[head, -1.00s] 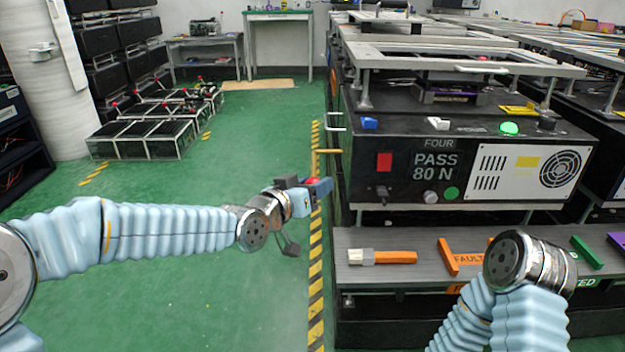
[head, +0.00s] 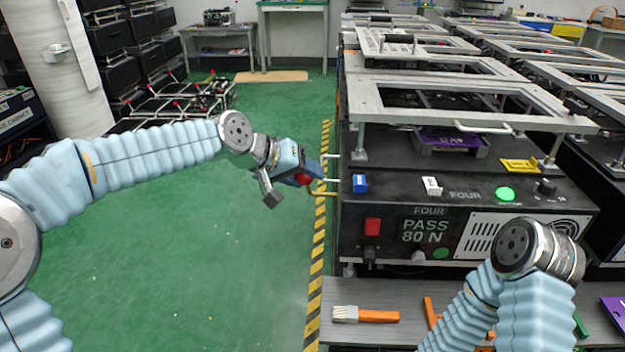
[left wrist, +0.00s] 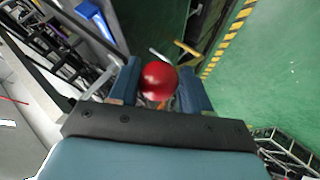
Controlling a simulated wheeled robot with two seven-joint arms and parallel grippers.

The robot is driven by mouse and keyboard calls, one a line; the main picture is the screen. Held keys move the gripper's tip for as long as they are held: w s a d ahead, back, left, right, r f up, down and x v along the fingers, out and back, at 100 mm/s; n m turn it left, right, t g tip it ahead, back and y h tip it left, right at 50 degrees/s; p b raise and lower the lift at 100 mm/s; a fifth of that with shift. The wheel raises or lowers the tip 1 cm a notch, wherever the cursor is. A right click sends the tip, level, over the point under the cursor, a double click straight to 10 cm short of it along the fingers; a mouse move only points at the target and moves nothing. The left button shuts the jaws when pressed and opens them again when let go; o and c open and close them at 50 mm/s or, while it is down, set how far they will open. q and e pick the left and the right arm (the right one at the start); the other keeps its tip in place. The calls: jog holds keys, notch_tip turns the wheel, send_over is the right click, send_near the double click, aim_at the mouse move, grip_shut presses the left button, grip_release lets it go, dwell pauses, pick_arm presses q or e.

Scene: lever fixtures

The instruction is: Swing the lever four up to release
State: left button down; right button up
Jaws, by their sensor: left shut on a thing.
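Machine FOUR is a black box (head: 388,212) at right of centre in the head view, with a "PASS 80 N" display (head: 426,231) on its front. The red ball knob of its lever (head: 303,179) shows beside the machine's left side. My left gripper (head: 312,176) is shut on this knob, at about the height of the box's top. In the left wrist view, the red knob (left wrist: 159,80) sits between the two blue fingers. The lever's arm is mostly hidden. My right arm stands at lower right; its gripper is not visible.
A yellow bar (head: 322,194) and pale bars stick out of the machine's left side near my left gripper. A metal frame (head: 470,96) stands above the box. A shelf (head: 345,332) below holds a brush (head: 366,315). Open green floor (head: 190,260) lies to the left.

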pick_arm(q)
jog(key=shift+w+d+r, duration=0.15)
jog(key=shift+d+r, duration=0.1)
jog(key=shift+r, duration=0.1)
jog(key=shift+w+r, duration=0.1)
jog(key=c, duration=0.6)
grip_release()
jog(key=shift+d, duration=0.1)
jog(key=shift+w, duration=0.1)
jog(key=shift+a, duration=0.2)
jog(key=shift+a, duration=0.2)
jog(key=v, duration=1.3)
jog(key=shift+r+b, duration=0.2)
jog(key=shift+b, duration=0.2)
